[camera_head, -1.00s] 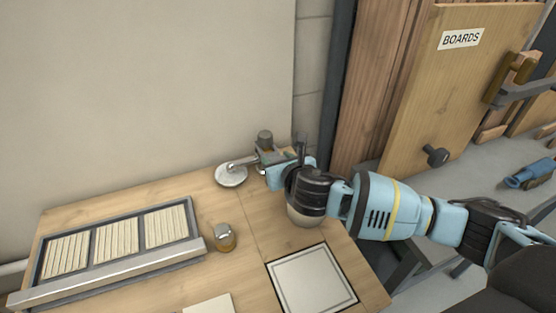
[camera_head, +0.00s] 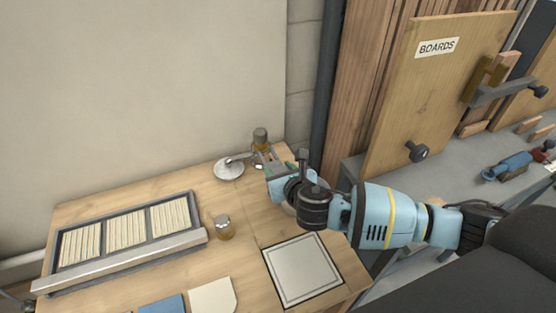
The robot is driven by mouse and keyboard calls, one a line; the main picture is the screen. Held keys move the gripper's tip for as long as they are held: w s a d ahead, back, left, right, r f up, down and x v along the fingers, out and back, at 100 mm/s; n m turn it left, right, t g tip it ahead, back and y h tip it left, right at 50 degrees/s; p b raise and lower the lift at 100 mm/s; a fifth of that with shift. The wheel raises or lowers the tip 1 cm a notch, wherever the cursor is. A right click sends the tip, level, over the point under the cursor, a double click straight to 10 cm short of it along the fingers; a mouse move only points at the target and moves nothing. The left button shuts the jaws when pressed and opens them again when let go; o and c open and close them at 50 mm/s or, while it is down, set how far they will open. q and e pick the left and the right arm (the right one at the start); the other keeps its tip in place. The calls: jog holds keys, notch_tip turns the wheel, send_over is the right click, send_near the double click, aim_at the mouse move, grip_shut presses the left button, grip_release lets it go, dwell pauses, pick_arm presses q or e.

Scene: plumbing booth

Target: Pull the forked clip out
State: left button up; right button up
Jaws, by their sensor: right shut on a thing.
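My right gripper (camera_head: 271,170) reaches in from the right to the back right of the wooden table, by a small fitting (camera_head: 261,140) with a dark round top and a brassy body. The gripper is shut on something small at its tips. The forked clip is too small and too covered by the gripper to make out, so I cannot tell whether it is in or out of the fitting. My left gripper is not in view.
A round metal disc with an arm (camera_head: 229,168) stands left of the fitting. A slatted tray (camera_head: 122,240), a jar (camera_head: 224,227) and a framed white pad (camera_head: 302,270) lie on the table (camera_head: 185,275). A BOARDS panel (camera_head: 430,90) stands at right.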

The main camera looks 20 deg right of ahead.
jog(key=shift+s, duration=0.1)
jog(key=o, duration=1.4)
jog(key=shift+s+r, duration=0.2)
jog(key=shift+s, duration=0.2)
jog(key=p+v, duration=0.1)
jog(key=v, duration=0.5)
jog(key=shift+s+r, duration=0.15)
jog(key=shift+s, duration=0.3)
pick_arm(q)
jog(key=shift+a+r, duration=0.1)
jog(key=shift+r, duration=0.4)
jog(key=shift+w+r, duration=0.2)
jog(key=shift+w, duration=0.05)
